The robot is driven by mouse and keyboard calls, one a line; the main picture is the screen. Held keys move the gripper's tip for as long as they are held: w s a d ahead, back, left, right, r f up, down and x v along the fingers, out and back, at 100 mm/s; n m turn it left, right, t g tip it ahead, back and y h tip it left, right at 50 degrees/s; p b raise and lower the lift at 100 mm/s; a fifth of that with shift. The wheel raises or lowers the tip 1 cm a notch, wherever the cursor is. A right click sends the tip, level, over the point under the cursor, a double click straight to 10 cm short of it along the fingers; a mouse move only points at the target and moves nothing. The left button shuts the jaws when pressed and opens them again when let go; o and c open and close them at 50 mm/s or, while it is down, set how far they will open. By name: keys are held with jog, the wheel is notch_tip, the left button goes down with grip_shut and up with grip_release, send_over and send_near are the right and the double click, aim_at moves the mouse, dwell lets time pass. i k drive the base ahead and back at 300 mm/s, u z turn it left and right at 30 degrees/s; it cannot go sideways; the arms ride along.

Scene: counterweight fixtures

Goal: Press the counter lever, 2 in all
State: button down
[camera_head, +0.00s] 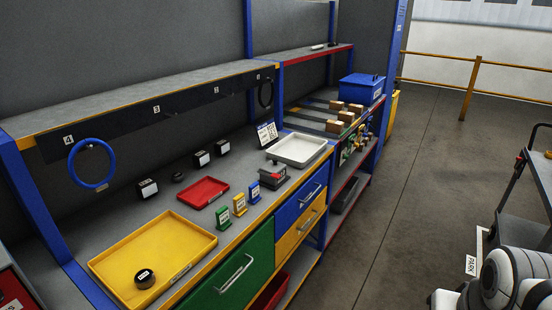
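A small grey device (272,178) with a dark top and a small red part stands on the workbench, in front of the white tray. It looks like the counter, but its lever and any reading are too small to make out. White links of my own arm show at the bottom right corner, over the floor and well apart from the bench. My gripper is not in view, so its state is hidden.
The bench holds a yellow tray (119,262) with a dark round weight (145,278), a red tray (203,192), a white tray (297,149), small coloured stands and black blocks. A grey cart (529,213) stands at right. The floor (411,190) between is clear.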

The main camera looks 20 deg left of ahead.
aim_at(274, 176)
jog(key=u, duration=0.7)
jog(key=i, duration=1.1)
jog(key=u, duration=1.15)
jog(key=i, duration=0.3)
jog(key=k, duration=0.9)
jog(key=u, duration=0.15)
jog(key=i, duration=0.9)
jog(key=z, duration=0.05)
